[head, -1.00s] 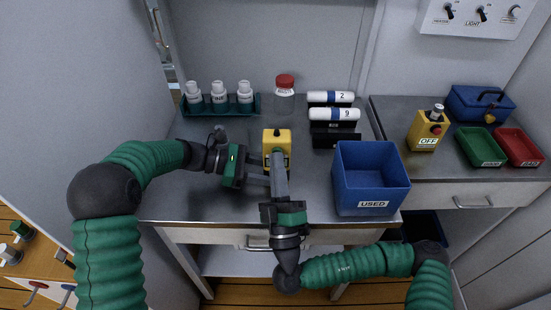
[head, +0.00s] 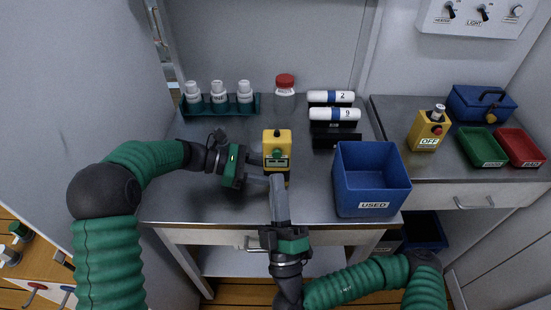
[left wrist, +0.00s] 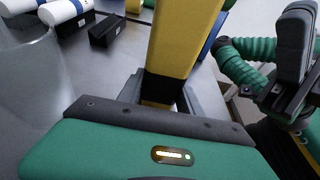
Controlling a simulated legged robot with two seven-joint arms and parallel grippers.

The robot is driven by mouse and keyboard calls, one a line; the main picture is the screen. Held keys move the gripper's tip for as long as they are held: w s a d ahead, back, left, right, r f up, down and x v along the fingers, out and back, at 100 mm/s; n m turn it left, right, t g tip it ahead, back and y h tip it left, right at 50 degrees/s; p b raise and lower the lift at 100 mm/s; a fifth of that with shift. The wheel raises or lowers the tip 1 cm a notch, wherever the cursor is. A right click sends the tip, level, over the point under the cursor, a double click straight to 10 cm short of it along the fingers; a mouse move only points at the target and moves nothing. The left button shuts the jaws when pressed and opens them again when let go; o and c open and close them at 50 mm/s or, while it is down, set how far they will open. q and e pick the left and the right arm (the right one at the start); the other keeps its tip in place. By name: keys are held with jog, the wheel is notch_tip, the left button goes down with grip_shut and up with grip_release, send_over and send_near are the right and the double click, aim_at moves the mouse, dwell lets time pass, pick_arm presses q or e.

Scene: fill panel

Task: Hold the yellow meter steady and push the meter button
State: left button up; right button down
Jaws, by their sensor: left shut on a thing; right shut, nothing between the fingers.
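The yellow meter (head: 286,147) stands upright on the grey bench in the head view, with a dark knob near its top and a small greenish area on its face. My left gripper (head: 262,181) is shut on the meter's lower part from the left. In the left wrist view the yellow meter (left wrist: 183,45) rises between the fingers, its dark lower part gripped. My right gripper (head: 279,180) is shut and empty, in front of the meter and just below its face in the picture. It also shows in the left wrist view (left wrist: 296,45), apart from the meter. The meter's base is partly hidden.
A blue USED bin (head: 345,195) stands close on the right. Behind are a bottle rack (head: 219,112), a red-lidded jar (head: 285,97) and white cylinders (head: 335,114) on black holders. A yellow OFF box (head: 424,130) and trays stand on the right bench.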

pick_arm(q)
jog(key=o, duration=1.1)
jog(key=shift+c, duration=0.2)
pick_arm(e)
jog(key=shift+s, duration=0.35)
